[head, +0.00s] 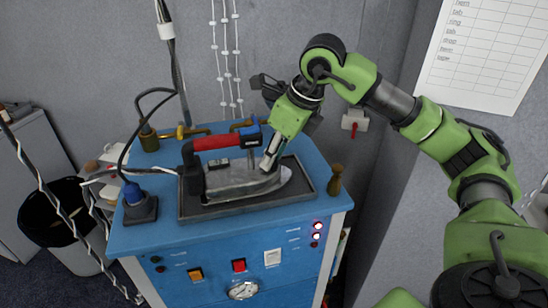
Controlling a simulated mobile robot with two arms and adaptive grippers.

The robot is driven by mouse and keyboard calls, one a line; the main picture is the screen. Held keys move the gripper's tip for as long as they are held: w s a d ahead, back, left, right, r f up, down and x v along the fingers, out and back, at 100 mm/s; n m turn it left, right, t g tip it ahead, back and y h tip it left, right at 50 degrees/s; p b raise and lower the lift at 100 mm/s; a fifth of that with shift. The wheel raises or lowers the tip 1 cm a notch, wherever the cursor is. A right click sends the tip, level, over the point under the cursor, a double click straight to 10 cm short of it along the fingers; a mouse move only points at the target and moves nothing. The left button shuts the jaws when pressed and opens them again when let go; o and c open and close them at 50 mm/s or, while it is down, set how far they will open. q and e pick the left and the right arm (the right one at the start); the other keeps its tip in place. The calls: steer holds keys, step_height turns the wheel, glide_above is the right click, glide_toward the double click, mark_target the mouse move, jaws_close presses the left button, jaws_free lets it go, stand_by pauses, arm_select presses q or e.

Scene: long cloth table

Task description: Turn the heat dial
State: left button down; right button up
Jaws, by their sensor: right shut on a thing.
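A steam iron (240,184) with a red handle (218,141) rests flat in a dark tray (213,212) on top of a blue cabinet. My right gripper (269,160) reaches down from the upper right, fingers pointing at the top of the iron, just right of the handle's front end. Its fingers are shut on the small heat dial there, which they hide almost wholly. How far the dial is turned cannot be seen. My left gripper is not in view.
A brass-coloured post (336,180) stands right of the tray. A blue-topped plug (133,194) with cables is at left. A dark bin (50,212) stands further left.

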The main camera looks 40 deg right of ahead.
steer(key=shift+a+m+h, duration=0.1)
steer(key=shift+m+h, duration=0.3)
steer(key=shift+m, duration=0.7)
steer(key=o, duration=1.1)
steer(key=shift+r, duration=0.15)
steer(key=v, duration=1.1)
steer(key=shift+s+r, duration=0.35)
